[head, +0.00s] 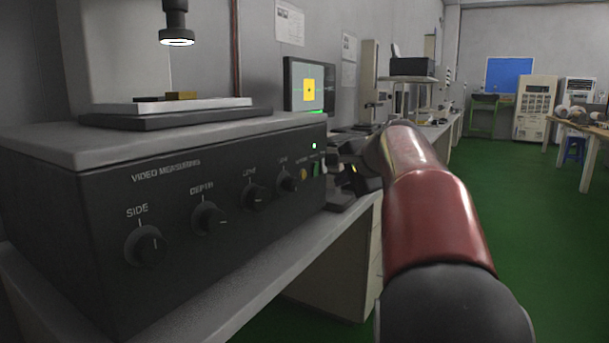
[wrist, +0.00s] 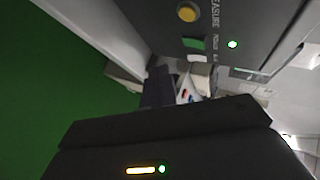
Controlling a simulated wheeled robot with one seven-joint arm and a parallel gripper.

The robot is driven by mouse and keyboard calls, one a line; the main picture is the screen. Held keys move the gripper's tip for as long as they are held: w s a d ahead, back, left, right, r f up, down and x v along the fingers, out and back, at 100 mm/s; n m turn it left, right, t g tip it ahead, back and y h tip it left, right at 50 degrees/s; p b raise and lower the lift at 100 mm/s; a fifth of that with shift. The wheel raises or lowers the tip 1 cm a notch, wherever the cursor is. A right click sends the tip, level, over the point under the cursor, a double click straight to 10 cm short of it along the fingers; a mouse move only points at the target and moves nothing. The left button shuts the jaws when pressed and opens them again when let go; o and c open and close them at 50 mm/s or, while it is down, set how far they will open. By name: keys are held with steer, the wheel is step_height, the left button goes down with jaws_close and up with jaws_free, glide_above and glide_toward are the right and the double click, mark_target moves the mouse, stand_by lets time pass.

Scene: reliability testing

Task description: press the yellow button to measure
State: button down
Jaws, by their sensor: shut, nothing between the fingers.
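The yellow button (head: 303,174) is a small round knob at the right end of the black front panel of the video measuring machine (head: 100,215). The button also shows at the top of the wrist view (wrist: 187,12), next to lettering partly reading "MEASURE". My gripper (head: 338,160) is dark and small in the head view, at the panel's right end, to the right of the button. In the wrist view its dark fingers (wrist: 160,78) are shut and empty. They appear apart from the button, which is uncovered. The exact gap is hard to judge.
A green switch (head: 317,169) and a lit green lamp (head: 314,146) sit beside the button. Several black knobs (head: 210,218) line the panel. A monitor (head: 309,86) with a yellow square stands behind. The green floor (head: 530,200) at right is open.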

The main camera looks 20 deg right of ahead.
mark_target(303, 174)
steer(key=w+a+p, duration=0.1)
steer(key=w+a, duration=0.2)
steer(key=w, duration=0.2)
steer(key=shift+a+p, duration=0.35)
steer(key=shift+a, duration=0.05)
steer(key=shift+a, duration=0.1)
stand_by(1.7)
steer(key=shift+w+a+p, duration=0.2)
steer(key=shift+w+p, duration=0.1)
steer(key=shift+w, duration=0.05)
steer(key=shift+w+a, duration=0.25)
steer(key=shift+w, duration=0.05)
stand_by(0.6)
steer(key=shift+s+d, duration=0.5)
steer(key=shift+s, duration=0.15)
stand_by(0.3)
